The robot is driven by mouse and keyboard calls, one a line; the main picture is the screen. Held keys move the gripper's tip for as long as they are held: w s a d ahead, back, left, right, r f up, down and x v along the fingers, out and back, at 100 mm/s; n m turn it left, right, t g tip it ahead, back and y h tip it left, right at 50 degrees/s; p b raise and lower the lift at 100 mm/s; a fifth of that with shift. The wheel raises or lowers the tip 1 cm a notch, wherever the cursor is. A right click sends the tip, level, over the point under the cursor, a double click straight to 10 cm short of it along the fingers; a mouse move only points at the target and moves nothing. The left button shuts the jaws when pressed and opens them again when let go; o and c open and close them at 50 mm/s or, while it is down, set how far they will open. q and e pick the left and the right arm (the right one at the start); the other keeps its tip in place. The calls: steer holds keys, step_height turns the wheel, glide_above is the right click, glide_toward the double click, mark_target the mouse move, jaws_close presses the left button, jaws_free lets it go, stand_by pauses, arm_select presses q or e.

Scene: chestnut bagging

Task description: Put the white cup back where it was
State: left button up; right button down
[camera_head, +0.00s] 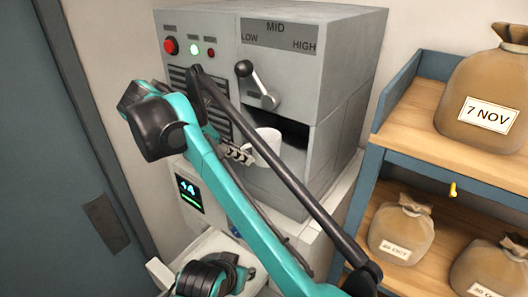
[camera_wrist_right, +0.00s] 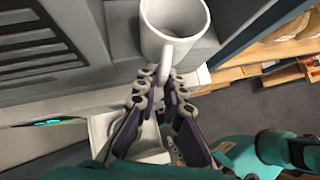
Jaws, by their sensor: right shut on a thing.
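The white cup (camera_head: 267,142) is upright at the dark opening in the front of the grey machine (camera_head: 300,75). My right gripper (camera_head: 238,153) comes at it from the left. In the right wrist view the cup (camera_wrist_right: 170,22) shows its empty-looking inside, and my right gripper (camera_wrist_right: 160,80) is shut on its handle. I cannot tell whether the cup's base touches a surface. My left arm's dark end (camera_head: 215,275) shows at the bottom of the head view; its fingers are not clear.
The machine has a lever (camera_head: 258,85) and lit buttons above the opening. A display (camera_head: 189,193) is below. At right a blue-framed wooden shelf (camera_head: 405,140) holds labelled sacks (camera_head: 485,100). A dark door (camera_head: 50,150) is at left.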

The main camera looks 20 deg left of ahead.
mark_target(255, 150)
steer(key=shift+w+d, duration=0.5)
steer(key=shift+w, duration=0.05)
steer(key=shift+d+r, duration=0.15)
steer(key=shift+d, duration=0.1)
steer(key=shift+w+d, duration=0.2)
steer(key=shift+d, duration=0.05)
steer(key=w+d, duration=0.2)
steer(key=shift+w+d+p, duration=0.1)
steer(key=shift+w+p, duration=0.2)
steer(key=shift+p, duration=0.05)
steer(key=shift+f, duration=0.85)
steer(key=shift+s+a, duration=0.2)
steer(key=shift+s, duration=0.05)
steer(key=c, duration=1.6)
jaws_free()
steer(key=shift+w+f, duration=0.1)
steer(key=shift+w, duration=0.05)
steer(key=shift+c, duration=0.2)
arm_select(q)
steer(key=shift+s+r, duration=0.2)
steer(key=shift+r, duration=0.15)
arm_select(e)
steer(key=shift+d, duration=0.1)
